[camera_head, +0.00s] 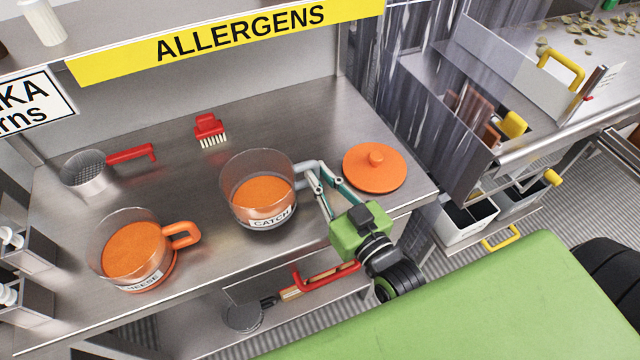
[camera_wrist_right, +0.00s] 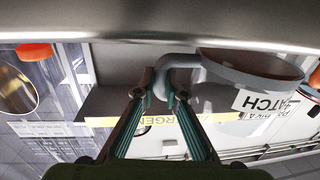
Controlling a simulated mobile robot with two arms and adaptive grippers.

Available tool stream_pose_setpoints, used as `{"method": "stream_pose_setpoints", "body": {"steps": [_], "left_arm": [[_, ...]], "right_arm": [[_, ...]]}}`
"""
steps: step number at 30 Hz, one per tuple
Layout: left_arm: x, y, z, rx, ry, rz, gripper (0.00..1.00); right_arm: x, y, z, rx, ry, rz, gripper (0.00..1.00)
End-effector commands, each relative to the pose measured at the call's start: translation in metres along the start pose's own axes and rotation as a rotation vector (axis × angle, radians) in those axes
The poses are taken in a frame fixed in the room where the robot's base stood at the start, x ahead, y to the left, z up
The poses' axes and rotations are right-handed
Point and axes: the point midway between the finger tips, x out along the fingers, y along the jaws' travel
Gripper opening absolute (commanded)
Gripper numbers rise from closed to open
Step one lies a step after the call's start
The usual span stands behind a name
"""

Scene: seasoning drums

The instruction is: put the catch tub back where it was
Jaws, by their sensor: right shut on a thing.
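The catch tub (camera_head: 245,208) is a clear round tub of orange powder with a white CATCH label and a grey handle (camera_head: 306,167). It is upright at the middle of the steel bench (camera_head: 200,185); I cannot tell whether its base touches the bench. My right gripper (camera_head: 312,176) comes from the tub's right and is shut on the handle. In the right wrist view my gripper (camera_wrist_right: 163,88) has its fingertips at the grey handle, with the tub (camera_wrist_right: 225,75) to the right. My left gripper is not in view.
A CHEESE tub (camera_head: 108,240) with an orange handle stands at front left. An orange lid (camera_head: 374,180) lies right of the catch tub, close to my gripper. A red brush (camera_head: 209,124) and a red-handled sieve (camera_head: 85,180) are behind. Bare bench lies between the tubs and the brush.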

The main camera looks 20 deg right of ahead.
Motion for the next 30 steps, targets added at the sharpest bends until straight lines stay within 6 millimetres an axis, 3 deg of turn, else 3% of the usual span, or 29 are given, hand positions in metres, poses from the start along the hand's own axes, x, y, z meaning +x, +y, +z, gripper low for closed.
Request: {"method": "stream_pose_setpoints", "body": {"steps": [3, 6, 17, 18, 19, 30], "left_arm": [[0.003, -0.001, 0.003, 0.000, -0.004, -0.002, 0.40], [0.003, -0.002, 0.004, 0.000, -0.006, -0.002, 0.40], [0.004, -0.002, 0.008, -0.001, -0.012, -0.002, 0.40], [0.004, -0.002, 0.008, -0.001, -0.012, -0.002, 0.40], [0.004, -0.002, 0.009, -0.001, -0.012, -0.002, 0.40], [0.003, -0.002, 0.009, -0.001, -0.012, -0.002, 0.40]], "right_arm": [[-0.001, 0.000, 0.021, 0.000, -0.003, -0.001, 0.00], [-0.001, 0.000, 0.028, 0.001, 0.000, 0.000, 0.00], [-0.002, 0.000, 0.032, 0.001, 0.000, 0.000, 0.00], [-0.002, 0.000, 0.031, 0.000, -0.001, 0.000, 0.19], [-0.002, 0.000, 0.031, 0.000, -0.001, 0.000, 0.27], [-0.002, 0.000, 0.029, 0.000, 0.000, 0.000, 0.28]]}}
